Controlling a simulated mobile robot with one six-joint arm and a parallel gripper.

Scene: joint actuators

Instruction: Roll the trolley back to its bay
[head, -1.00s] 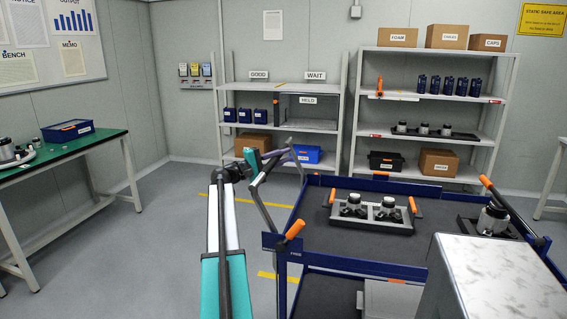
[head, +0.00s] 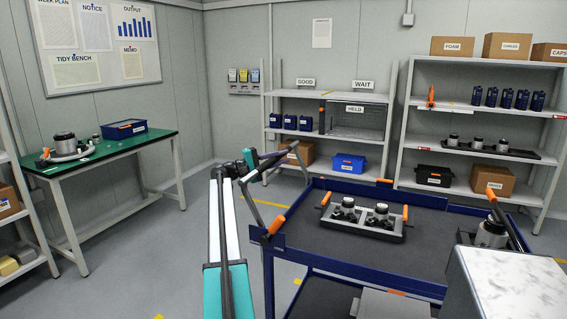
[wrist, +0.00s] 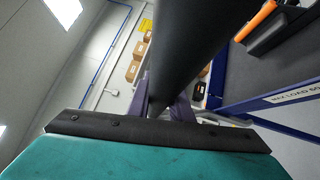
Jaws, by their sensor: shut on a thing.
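The trolley (head: 355,262) is a dark blue two-deck cart with a grey mat, at the centre right of the head view. Its grey push handle (head: 256,209) rises at the left end, beside an orange-tipped corner. My gripper (head: 251,159) is shut on the push handle near its upper part. In the wrist view a thick dark bar (wrist: 190,45) runs up from the teal jaw, and the trolley's labelled blue rim (wrist: 285,98) shows at right. Yellow floor marks (head: 297,281) show left of the trolley; whether they bound the bay I cannot tell.
A grey tray (head: 370,229) with two fixtures rides on the top deck. Shelves (head: 398,130) stand behind the trolley. A green bench (head: 105,158) stands at left. Grey floor (head: 190,240) between bench and trolley is clear. A pale block (head: 510,275) fills the lower right.

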